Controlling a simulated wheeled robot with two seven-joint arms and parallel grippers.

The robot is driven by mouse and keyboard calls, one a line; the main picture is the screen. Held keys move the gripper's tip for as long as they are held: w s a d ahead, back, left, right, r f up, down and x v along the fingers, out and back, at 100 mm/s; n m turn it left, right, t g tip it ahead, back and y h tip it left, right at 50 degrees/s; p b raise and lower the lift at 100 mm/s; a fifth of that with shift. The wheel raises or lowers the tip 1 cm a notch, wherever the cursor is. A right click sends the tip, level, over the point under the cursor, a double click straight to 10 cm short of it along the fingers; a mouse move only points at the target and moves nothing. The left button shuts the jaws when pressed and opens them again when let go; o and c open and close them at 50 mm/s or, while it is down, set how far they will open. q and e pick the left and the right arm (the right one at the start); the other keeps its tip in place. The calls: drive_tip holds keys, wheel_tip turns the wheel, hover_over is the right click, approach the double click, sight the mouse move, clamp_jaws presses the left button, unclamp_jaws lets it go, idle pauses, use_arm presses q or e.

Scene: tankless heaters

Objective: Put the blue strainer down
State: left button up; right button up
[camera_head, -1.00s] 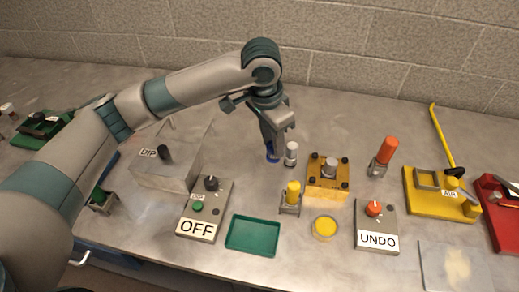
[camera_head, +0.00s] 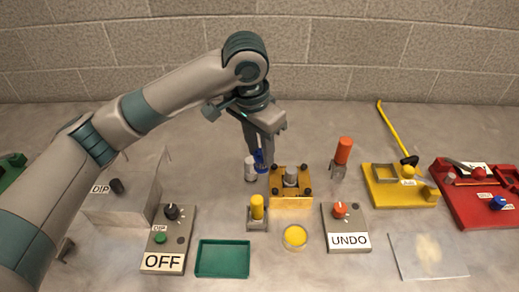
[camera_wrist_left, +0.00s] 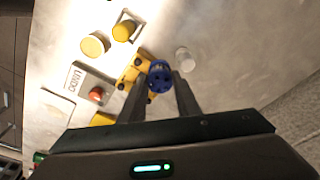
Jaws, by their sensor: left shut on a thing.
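The blue strainer (camera_head: 259,158) is a small blue round piece, and it also shows from above in the left wrist view (camera_wrist_left: 158,76) between the fingertips. My left gripper (camera_head: 262,148) is shut on it and points down. In the head view the strainer hangs just behind and left of the yellow block with bolts (camera_head: 291,198), close to a grey-white cylinder (camera_head: 250,168). I cannot tell whether the strainer touches anything below. My right gripper is not in view.
A green tray (camera_head: 222,258), a yellow disc (camera_head: 295,237), a yellow-capped post (camera_head: 257,208), the OFF box (camera_head: 170,236) and the UNDO box (camera_head: 345,226) stand in front. An orange-topped post (camera_head: 342,155) is to the right. The bench behind is clear.

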use_arm(q)
drive_tip(key=s+a+n, duration=0.2)
drive_tip(key=a+n, duration=0.2)
drive_tip(key=a, duration=0.6)
drive_tip(key=s+a+n+y, duration=0.1)
drive_tip(key=s+a+n, duration=0.2)
drive_tip(key=a, duration=0.7)
drive_tip(key=shift+s+f+n+t, duration=0.2)
drive_tip(key=shift+f+n+t, duration=0.15)
drive_tip(key=shift+n, duration=0.65)
